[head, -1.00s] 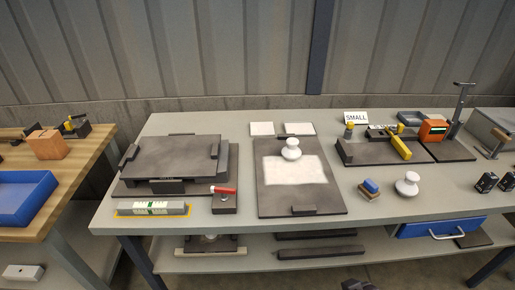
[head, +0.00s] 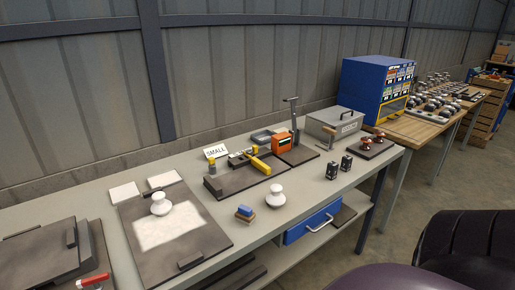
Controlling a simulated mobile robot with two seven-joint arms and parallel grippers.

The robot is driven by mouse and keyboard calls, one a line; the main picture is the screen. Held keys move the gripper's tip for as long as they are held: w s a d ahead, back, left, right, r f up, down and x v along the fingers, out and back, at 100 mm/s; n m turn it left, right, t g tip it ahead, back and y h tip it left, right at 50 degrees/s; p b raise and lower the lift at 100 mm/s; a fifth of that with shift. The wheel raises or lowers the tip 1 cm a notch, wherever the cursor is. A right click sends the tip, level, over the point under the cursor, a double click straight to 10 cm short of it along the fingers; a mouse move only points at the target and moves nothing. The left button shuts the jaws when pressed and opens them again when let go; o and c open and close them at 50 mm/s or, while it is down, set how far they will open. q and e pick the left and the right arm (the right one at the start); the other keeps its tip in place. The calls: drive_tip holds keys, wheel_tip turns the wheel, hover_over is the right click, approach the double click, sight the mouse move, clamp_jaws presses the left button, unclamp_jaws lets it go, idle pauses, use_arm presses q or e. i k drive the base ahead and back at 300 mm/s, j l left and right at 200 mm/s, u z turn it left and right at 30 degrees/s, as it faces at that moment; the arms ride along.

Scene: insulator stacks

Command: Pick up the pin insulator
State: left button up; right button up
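A white rounded insulator (head: 160,203) stands upright on the white sheet of a dark board (head: 204,243) on the grey workbench. A second white insulator (head: 275,196) stands upright on the bare bench top, right of a small blue-topped block (head: 245,212). I cannot tell which of them is the pin insulator. More insulators (head: 438,103) stand in rows on a wooden table at the far right, too small to tell apart. Neither of my grippers shows in the head view.
A SMALL sign (head: 215,151), a dark fixture with a yellow lever (head: 260,165) and an orange device (head: 281,144) stand behind the second insulator. A blue cabinet (head: 370,85) stands beyond. The bench's front edge near it is clear.

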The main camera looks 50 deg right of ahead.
sight(275, 198)
drive_tip(key=z, duration=1.65)
